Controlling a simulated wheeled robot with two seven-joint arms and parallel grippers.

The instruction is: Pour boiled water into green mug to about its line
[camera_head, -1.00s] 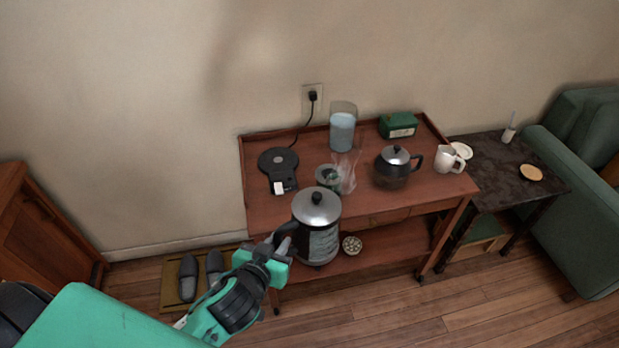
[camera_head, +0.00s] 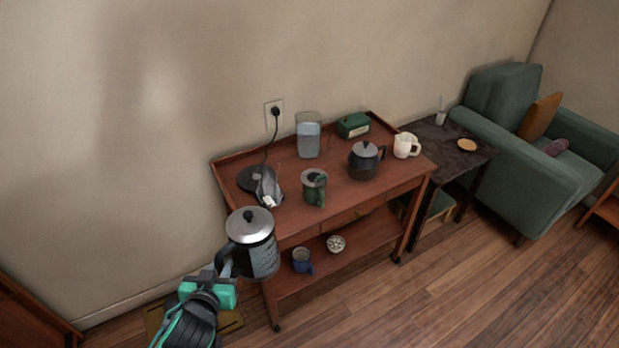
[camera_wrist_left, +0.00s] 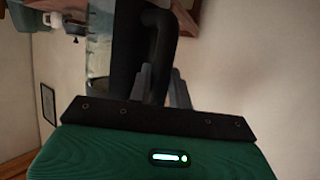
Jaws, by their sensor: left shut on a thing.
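My left gripper (camera_head: 222,272) is shut on the handle of a kettle (camera_head: 262,258) with a silver lid and dark, see-through body. The kettle is roughly upright, off the cart's front left corner. The wrist view shows its black handle (camera_wrist_left: 163,45) between my fingers and part of its body (camera_wrist_left: 98,60). The green mug (camera_head: 314,194) stands upright on the cart top, to the right of the kettle and apart from it. Its inside looks dark; I cannot tell its water level or line. My right gripper is not in view.
The wooden cart (camera_head: 340,200) holds a black kettle base (camera_head: 250,177), water jug (camera_head: 308,137), green box (camera_head: 352,125), dark teapot (camera_head: 366,161) and white mug (camera_head: 406,146). A blue mug (camera_head: 302,261) and bowl (camera_head: 336,243) are on its lower shelf.

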